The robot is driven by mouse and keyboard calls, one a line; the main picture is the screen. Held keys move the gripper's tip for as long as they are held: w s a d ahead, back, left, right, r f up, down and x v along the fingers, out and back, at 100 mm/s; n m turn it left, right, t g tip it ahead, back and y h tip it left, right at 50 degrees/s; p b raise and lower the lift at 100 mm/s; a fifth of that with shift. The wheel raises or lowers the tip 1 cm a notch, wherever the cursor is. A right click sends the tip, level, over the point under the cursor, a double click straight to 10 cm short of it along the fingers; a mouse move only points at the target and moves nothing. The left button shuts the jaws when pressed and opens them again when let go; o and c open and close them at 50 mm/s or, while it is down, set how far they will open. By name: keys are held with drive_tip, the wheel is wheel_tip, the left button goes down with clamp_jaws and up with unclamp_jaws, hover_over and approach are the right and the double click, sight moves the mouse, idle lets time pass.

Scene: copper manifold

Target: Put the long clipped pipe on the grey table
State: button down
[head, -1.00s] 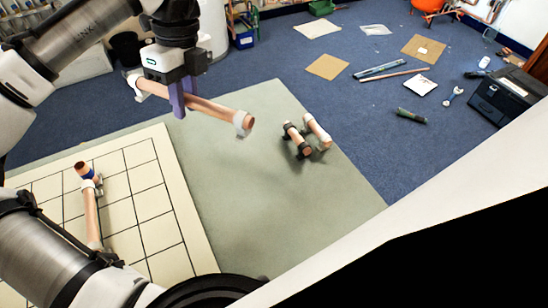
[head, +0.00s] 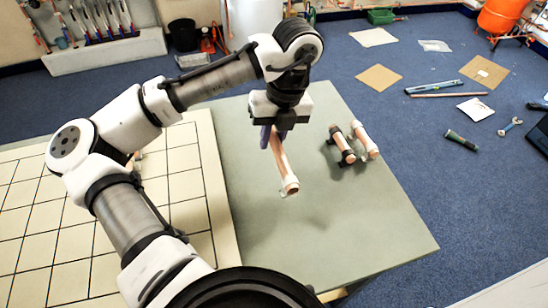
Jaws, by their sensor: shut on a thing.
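My gripper (head: 273,138) is shut on a long copper pipe (head: 281,162) with a white clip (head: 291,186) at its near end. The pipe is held above the grey-green table (head: 330,235), and its far end is hidden behind the gripper. Two shorter copper pipes lie side by side on the table to the right: one with dark clips (head: 342,146) and one with pale clips (head: 366,141).
A cream board with a dark grid (head: 45,228) lies left of the grey area, partly hidden by my arm. The grey table is clear in front of the short pipes. Cardboard sheets (head: 379,77) and tools lie on the blue floor beyond.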

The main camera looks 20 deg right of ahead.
sight(270, 169)
drive_tip(key=shift+f, duration=3.55)
drive_tip(key=shift+f, duration=0.15)
drive_tip(key=c, duration=1.3)
unclamp_jaws()
wheel_tip(270, 169, up, 12)
drive_tip(key=d, duration=0.2)
drive_tip(key=shift+d, duration=0.2)
